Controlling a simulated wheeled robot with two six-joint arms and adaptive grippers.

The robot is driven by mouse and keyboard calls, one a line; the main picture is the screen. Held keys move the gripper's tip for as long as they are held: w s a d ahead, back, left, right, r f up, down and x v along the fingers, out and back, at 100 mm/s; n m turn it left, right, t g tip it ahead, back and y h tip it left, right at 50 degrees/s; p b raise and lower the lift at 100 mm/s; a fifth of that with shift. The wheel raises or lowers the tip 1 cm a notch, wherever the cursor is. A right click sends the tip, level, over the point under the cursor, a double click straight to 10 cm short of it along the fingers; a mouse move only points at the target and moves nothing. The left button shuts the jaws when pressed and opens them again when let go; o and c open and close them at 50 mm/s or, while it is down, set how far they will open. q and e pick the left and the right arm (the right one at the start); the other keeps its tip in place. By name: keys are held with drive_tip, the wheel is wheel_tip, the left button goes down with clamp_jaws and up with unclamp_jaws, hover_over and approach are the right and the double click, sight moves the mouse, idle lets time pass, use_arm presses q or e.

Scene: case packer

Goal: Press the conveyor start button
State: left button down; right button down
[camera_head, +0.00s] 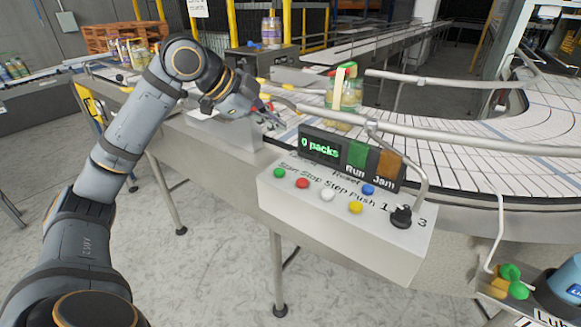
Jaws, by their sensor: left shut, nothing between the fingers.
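The white control box (350,235) hangs at the front of the conveyor. Its green button (279,173), by the label that reads as Start, is at the left end of the button row. Red (303,183), white (328,194), yellow (355,208) and blue (368,190) buttons and a black knob (401,215) sit to its right. My left gripper (273,119) is shut and empty, above and behind the green button in the picture and apart from it. My right gripper is not in view.
A display (320,147) reading "0 packs", with Run and Jam lamps, stands behind the buttons. A container with green and orange items (512,283) is at lower right.

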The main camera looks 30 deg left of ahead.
sight(276, 171)
use_arm(q)
wheel_tip(276, 171, down, 8)
drive_tip(key=b, duration=0.8)
drive_tip(key=shift+f, duration=0.15)
drive_tip(key=shift+f+b, duration=0.25)
drive_tip(key=shift+b, duration=0.15)
drive_tip(key=shift+s+a, duration=0.1)
idle(0.5)
drive_tip(key=shift+f+b, duration=0.35)
drive_tip(key=shift+f, duration=0.05)
